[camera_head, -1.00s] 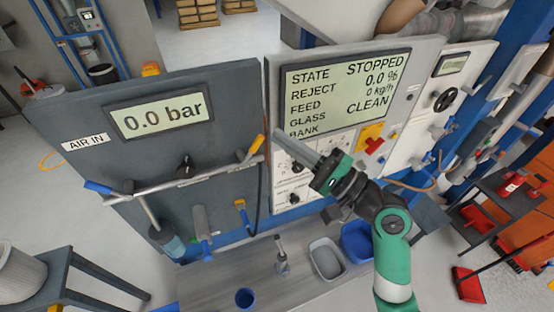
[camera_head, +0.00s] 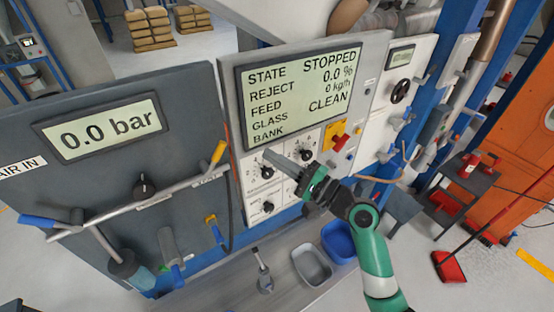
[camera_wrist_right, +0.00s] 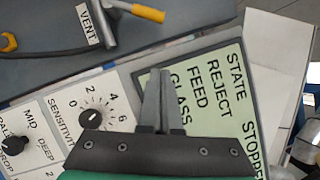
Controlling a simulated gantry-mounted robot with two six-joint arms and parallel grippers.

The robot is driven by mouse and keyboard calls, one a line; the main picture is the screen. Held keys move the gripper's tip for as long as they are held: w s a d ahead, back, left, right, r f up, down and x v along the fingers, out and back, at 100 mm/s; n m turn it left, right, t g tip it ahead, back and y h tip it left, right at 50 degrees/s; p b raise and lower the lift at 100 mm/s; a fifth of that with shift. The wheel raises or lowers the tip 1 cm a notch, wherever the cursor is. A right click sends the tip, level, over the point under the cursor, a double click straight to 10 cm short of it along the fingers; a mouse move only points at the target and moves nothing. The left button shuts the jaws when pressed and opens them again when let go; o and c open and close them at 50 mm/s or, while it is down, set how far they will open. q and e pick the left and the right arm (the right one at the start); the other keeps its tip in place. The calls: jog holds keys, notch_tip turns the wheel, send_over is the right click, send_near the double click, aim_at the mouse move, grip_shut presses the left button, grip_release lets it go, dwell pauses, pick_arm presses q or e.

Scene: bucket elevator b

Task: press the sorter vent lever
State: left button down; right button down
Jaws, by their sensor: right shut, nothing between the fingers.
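The vent lever has a yellow handle (camera_head: 218,152) and sits at the right end of the grey pipe on the dark panel. In the right wrist view the yellow handle (camera_wrist_right: 147,13) shows at the top, beside a VENT label (camera_wrist_right: 88,24). My right gripper (camera_head: 269,155) is shut and empty. It is in front of the sorter panel (camera_head: 229,100), to the right of the lever and apart from it. In the right wrist view its fingertips (camera_wrist_right: 159,72) overlap the display's edge, below the lever. My left gripper is out of view.
Knobs (camera_head: 305,153) sit on the sorter panel, with a red handle (camera_head: 341,142) on yellow at their right. The dark panel carries a pressure display (camera_head: 100,128) reading 0.0 bar and a blue-handled lever (camera_head: 38,221). A grey bin (camera_head: 312,266) and a blue bin (camera_head: 338,242) stand below.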

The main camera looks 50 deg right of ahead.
jog(key=w+a+r+p, duration=0.2)
jog(key=w+a, duration=0.2)
jog(key=w, duration=0.2)
jog(key=shift+a+r, duration=0.35)
jog(key=shift+w+r, duration=0.1)
